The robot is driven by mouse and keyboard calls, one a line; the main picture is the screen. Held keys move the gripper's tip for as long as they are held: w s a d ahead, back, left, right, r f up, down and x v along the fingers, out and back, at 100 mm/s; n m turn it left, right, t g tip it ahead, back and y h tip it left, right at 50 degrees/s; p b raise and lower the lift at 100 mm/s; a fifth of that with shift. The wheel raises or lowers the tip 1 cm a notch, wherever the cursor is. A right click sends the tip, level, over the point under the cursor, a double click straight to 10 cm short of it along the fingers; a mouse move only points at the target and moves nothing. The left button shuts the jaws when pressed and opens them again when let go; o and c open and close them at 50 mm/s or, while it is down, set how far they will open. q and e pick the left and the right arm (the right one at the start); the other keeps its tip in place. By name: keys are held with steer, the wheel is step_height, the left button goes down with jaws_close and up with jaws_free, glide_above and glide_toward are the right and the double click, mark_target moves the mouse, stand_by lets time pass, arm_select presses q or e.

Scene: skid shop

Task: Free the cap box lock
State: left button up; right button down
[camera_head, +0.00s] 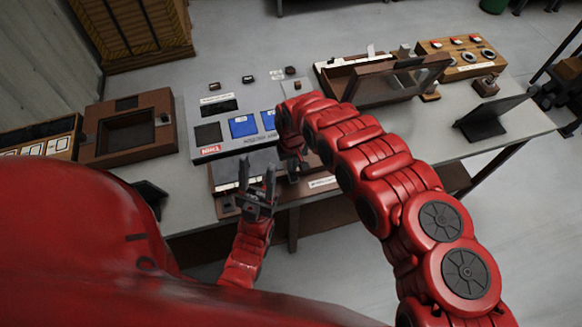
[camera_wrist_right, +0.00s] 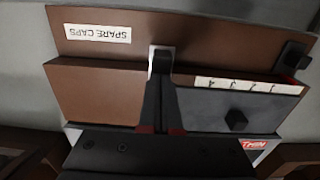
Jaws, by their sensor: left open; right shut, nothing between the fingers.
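The cap box (camera_head: 275,202) is a low brown box at the bench's front edge, with a "SPARE CAPS" label (camera_wrist_right: 97,33) on its front. The right wrist view shows it upside down, with a brown top section and a grey panel (camera_wrist_right: 205,110) bearing a black knob (camera_wrist_right: 237,120). My right gripper (camera_wrist_right: 160,72) is shut and empty, its tips over a small pale plate (camera_wrist_right: 153,48) at the box's front edge; contact cannot be told. The tips hide most of this plate. My left gripper (camera_head: 257,172) is open and empty, over the box's left part in the head view.
A grey panel with blue squares (camera_head: 243,127) lies behind the box. A brown frame (camera_head: 128,128) stands left, and a tilted framed case (camera_head: 385,82) right. A black stand (camera_head: 490,122) is at the bench's right. Bare bench (camera_head: 425,125) shows between my right arm and this stand.

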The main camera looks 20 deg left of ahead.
stand_by(0.4)
steer(key=shift+w+a+f+b, duration=0.1)
steer(key=shift+w+b, duration=0.05)
steer(key=shift+b, duration=0.3)
steer(key=shift+w+a, duration=0.1)
steer(key=shift+w, duration=0.05)
step_height(320, 180, up, 8)
steer(key=p, duration=0.5)
stand_by(0.5)
